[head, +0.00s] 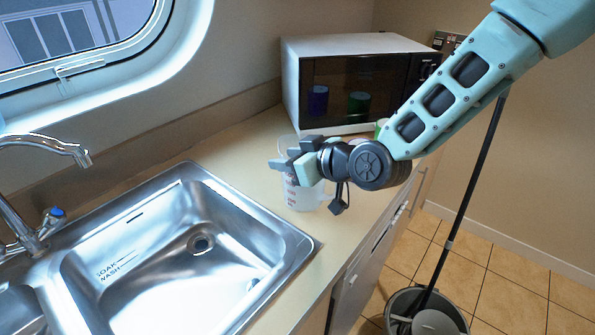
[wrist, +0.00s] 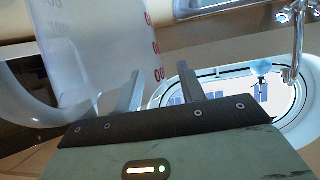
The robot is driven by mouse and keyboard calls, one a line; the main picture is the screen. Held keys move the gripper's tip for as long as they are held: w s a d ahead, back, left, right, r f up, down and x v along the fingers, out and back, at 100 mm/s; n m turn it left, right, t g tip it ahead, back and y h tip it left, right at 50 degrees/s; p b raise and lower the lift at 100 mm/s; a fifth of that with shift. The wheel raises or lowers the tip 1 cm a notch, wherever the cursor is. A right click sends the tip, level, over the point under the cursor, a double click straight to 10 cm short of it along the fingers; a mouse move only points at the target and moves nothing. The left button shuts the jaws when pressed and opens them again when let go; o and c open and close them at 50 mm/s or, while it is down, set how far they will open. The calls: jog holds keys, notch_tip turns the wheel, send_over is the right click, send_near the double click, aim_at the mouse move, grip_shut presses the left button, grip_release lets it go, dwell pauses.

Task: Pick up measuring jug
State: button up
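The measuring jug (head: 305,194) is translucent with red markings and stands upright on the counter between the sink and the microwave. My gripper (head: 284,163) is at the jug's upper part and hides some of it in the head view. In the wrist view the jug (wrist: 95,45) fills the upper left, with red marks along its right edge. My gripper's two fingers (wrist: 160,68) are apart. The left finger overlaps the jug and the right finger lies just past its marked edge. I cannot tell whether either finger touches it.
The steel sink (head: 185,190) lies left of the jug, with a tap (head: 50,145) at its far left. A microwave (head: 350,80) stands behind the jug. A green object (head: 381,126) is partly hidden behind my arm. The counter's front edge is close on the right.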

jog(key=shift+c, duration=0.3)
grip_shut()
jog(key=shift+r, duration=0.15)
